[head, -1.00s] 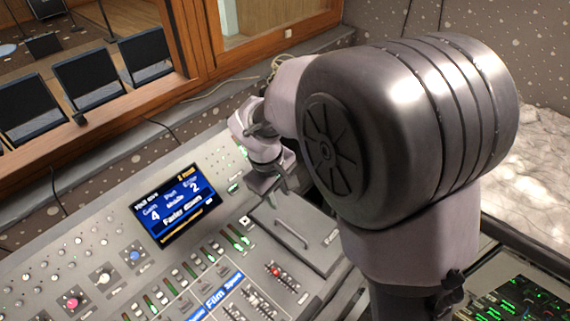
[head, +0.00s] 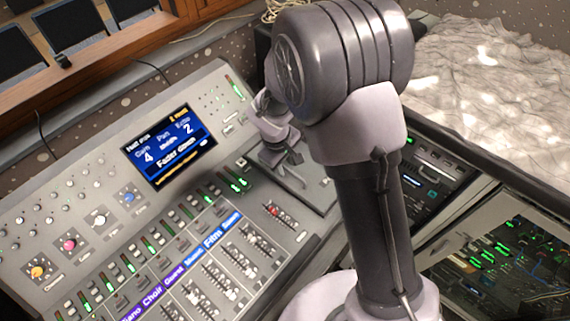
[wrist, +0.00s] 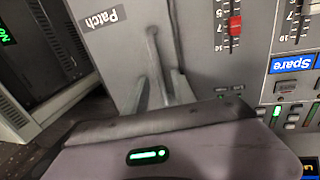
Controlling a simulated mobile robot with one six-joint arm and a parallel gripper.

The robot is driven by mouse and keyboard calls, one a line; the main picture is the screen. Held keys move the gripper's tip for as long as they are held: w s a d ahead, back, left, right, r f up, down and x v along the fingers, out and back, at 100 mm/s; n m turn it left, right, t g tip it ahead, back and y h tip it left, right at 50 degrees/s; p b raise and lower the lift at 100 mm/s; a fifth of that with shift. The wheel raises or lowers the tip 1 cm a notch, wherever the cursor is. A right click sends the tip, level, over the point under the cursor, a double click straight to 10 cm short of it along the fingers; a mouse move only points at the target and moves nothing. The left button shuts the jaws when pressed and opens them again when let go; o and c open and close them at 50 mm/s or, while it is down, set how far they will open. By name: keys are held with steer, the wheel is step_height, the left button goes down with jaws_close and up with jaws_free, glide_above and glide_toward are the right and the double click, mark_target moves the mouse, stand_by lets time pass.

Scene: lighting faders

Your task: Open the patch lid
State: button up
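The patch lid (wrist: 119,57) is a flat grey panel with a "Patch" label in the wrist view, and it lies closed. Its bar handle (wrist: 153,50) stands up from the panel. My gripper (wrist: 160,80) is open, with its two fingertips on either side of the handle's near end. I cannot tell whether they touch it. In the head view the lid (head: 318,194) is at the right end of the console. My gripper (head: 290,170) is over it and hides most of the handle.
Beside the lid is a red-capped fader (head: 273,210), with more fader strips to the left. A blue screen (head: 169,147) is on the console's upper panel. A rack with green lights (head: 495,250) stands at right.

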jaws_close()
stand_by(1.3)
